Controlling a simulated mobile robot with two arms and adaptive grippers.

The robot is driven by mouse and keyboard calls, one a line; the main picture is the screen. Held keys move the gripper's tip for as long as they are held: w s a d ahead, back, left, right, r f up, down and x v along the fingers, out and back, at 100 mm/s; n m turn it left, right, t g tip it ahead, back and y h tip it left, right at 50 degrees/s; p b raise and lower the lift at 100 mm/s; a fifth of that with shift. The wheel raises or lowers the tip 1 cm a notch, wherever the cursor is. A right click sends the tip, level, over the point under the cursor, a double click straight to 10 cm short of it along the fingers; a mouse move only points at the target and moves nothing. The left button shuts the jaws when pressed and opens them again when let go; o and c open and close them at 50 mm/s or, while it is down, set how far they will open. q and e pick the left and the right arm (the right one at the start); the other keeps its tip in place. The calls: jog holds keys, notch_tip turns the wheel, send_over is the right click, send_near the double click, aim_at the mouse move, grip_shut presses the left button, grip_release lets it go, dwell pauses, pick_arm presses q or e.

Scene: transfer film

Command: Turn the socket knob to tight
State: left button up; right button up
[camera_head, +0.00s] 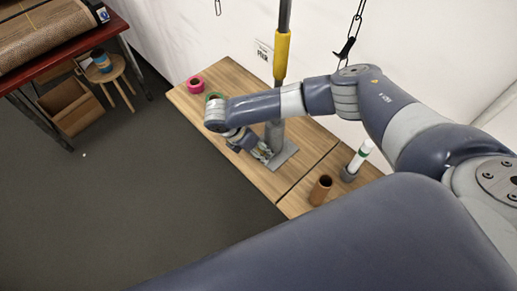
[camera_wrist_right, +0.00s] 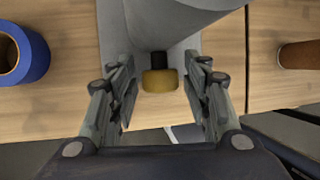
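The socket knob (camera_wrist_right: 160,80) is a short yellow-brown cap on a dark stem. It sticks out of the side of the grey socket (camera_wrist_right: 175,18), which stands on a grey base plate (camera_wrist_right: 112,35). My right gripper (camera_wrist_right: 160,64) is open, with one finger on each side of the knob and a visible gap to both. In the head view my right gripper (camera_head: 260,150) is low beside the grey socket (camera_head: 274,136), at the base plate (camera_head: 284,157). The knob cannot be made out there. A pole with a yellow sleeve (camera_head: 282,55) rises from the socket. My left gripper is out of view.
The wooden table (camera_head: 228,78) carries a pink tape roll (camera_head: 195,82), a green roll (camera_head: 214,97), a brown cup (camera_head: 320,190) and a white-and-green tube (camera_head: 359,157). A blue roll (camera_wrist_right: 38,55) lies left in the wrist view. Chains hang along the wall.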

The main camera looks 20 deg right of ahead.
jog(key=c, duration=0.6)
jog(key=shift+c, duration=0.2)
jog(key=t, duration=0.1)
jog(key=t+y, duration=0.1)
jog(key=t, duration=0.1)
jog(key=shift+s+d+m, duration=0.1)
jog(key=shift+s+m, duration=0.2)
jog(key=shift+s, duration=0.05)
jog(key=shift+s+m+t+y, duration=0.15)
jog(key=shift+m+t+y, duration=0.35)
jog(key=shift+t, duration=1.1)
jog(key=o, duration=1.1)
jog(key=shift+c, duration=0.2)
